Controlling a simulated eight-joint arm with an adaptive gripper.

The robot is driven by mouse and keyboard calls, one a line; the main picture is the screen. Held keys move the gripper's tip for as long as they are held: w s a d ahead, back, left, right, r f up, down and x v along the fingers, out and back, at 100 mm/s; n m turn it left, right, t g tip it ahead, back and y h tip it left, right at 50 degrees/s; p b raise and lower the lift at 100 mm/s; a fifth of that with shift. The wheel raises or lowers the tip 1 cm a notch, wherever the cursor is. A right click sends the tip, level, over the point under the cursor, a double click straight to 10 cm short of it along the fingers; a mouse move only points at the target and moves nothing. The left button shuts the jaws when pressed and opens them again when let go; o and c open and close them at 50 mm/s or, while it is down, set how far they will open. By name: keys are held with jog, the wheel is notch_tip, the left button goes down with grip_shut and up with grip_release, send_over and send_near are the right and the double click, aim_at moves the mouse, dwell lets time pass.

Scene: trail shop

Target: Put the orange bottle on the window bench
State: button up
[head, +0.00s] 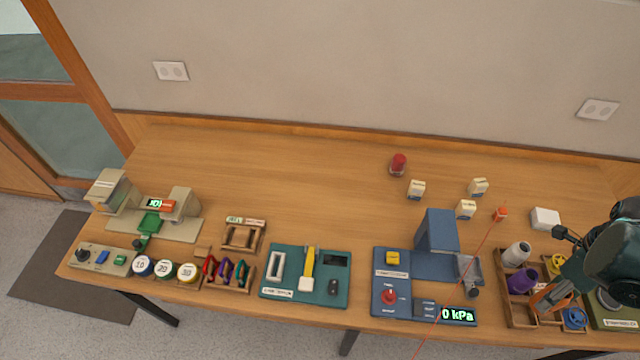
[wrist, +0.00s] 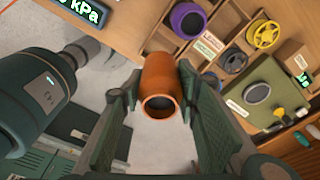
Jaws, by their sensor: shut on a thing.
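The orange bottle (wrist: 160,85) is held between the two fingers of my gripper (wrist: 158,100) in the wrist view, its round open end facing the camera. Grey floor shows behind it, past the bench edge. In the head view my gripper is at the right edge, mostly covered by my arm, and an orange part (head: 542,298) that looks like the bottle shows beside it, over the wooden rack. A long wooden bench (head: 320,160) stands against the wall. I cannot tell whether it is the window bench.
The wooden rack (head: 517,316) holds a white spool (head: 516,253), a purple one (head: 522,281) and others. The back left is clear.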

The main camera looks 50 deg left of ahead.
jog(key=shift+r, duration=0.1)
jog(key=shift+r, duration=2.25)
jog(key=shift+a+r, duration=0.2)
jog(key=shift+r, duration=0.05)
jog(key=w+a+n+p, duration=0.1)
jog(key=w+a+n, duration=0.15)
jog(key=a, duration=0.85)
jog(key=w+a+r+n+t, duration=0.1)
jog(key=a+n, duration=0.3)
jog(key=a, duration=0.7)
jog(key=w+a+n+p, duration=0.1)
jog(key=a+n, duration=0.2)
jog(key=a, duration=0.8)
jog(key=s+a+n+p, duration=0.1)
jog(key=s+a+n, duration=0.3)
jog(key=a, duration=0.7)
jog(key=s+a+f+n+y, duration=0.15)
jog(key=s+a, duration=0.35)
jog(key=a, duration=0.6)
jog(key=s+a+n+p, duration=0.1)
jog(key=s+a+n, duration=0.3)
jog(key=a, duration=0.6)
jog(key=shift+m+t, duration=0.3)
jog(key=shift+m, duration=0.2)
jog(key=shift+s+a+f, duration=0.1)
jog(key=shift+s+f, duration=0.05)
jog(key=shift+f, duration=1.1)
jog(key=shift+s+f, duration=0.15)
jog(key=shift+f, duration=1.1)
